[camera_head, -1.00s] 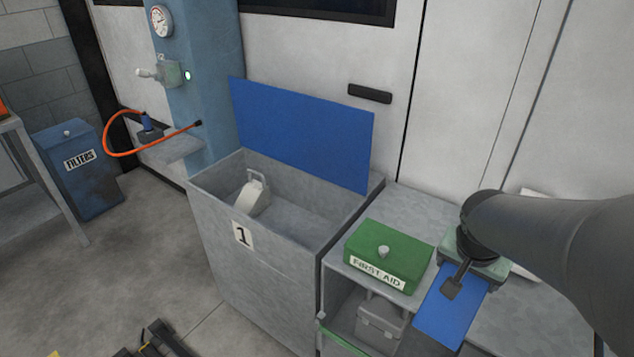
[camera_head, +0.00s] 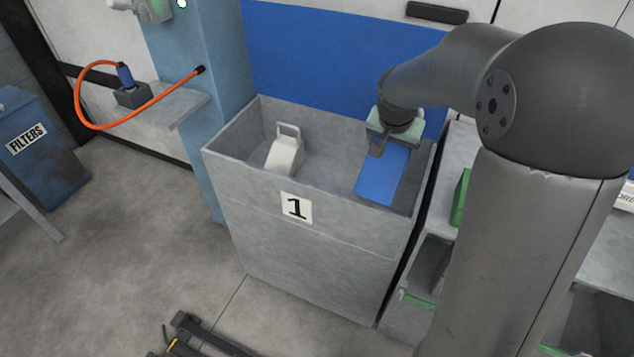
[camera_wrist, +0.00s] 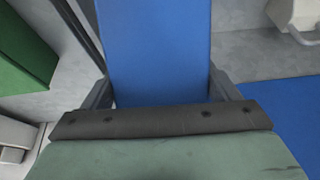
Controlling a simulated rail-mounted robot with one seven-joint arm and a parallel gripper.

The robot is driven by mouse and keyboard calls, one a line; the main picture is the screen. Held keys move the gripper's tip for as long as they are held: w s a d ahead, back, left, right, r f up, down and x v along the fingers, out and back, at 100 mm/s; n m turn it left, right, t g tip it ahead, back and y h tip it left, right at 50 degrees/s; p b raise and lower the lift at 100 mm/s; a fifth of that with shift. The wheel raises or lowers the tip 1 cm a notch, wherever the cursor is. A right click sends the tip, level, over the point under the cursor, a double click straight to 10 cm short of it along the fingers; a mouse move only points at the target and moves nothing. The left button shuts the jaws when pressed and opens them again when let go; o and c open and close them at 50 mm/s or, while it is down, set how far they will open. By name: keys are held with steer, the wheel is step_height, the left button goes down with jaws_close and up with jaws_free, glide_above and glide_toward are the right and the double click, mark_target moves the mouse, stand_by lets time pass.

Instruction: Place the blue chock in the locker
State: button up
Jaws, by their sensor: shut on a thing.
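The blue chock (camera_head: 383,174) is a flat blue block in my gripper (camera_head: 388,145), which is shut on it. It hangs over the right part of the open grey locker marked 1 (camera_head: 262,188); I cannot tell how far its lower end reaches below the rim. In the wrist view the blue chock (camera_wrist: 155,50) runs away between the two fingers of my gripper (camera_wrist: 160,95). The locker's blue lid (camera_head: 320,60) stands open at the back.
A pale chock-like block with a handle (camera_head: 285,152) lies in the left of the locker. Its middle floor is bare. A green box (camera_head: 461,197) stands on the bench just right, partly hidden by my arm. A shelf with an orange hose (camera_head: 150,108) is at left.

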steer(key=shift+n, duration=0.3)
steer(key=shift+w+a+f+b, duration=0.35)
steer(key=shift+w+f+b, duration=0.85)
steer(key=shift+f, duration=2.25)
steer(key=shift+w+a+f+b, duration=0.45)
steer(key=shift+w+f, duration=1.35)
steer(key=shift+f, duration=1.65)
steer(key=shift+w+a+f+b, duration=0.25)
steer(key=shift+w+f+b, duration=1)
steer(key=shift+f, duration=2.2)
steer(key=shift+w, duration=0.3)
steer(key=shift+f, duration=0.2)
steer(key=o, duration=1.5)
steer(key=shift+s, duration=0.1)
steer(key=shift+s+r+p, duration=0.1)
steer(key=shift+r+p, duration=0.2)
steer(key=shift+r, duration=0.3)
steer(key=v, duration=1.1)
steer(key=shift+p, duration=0.4)
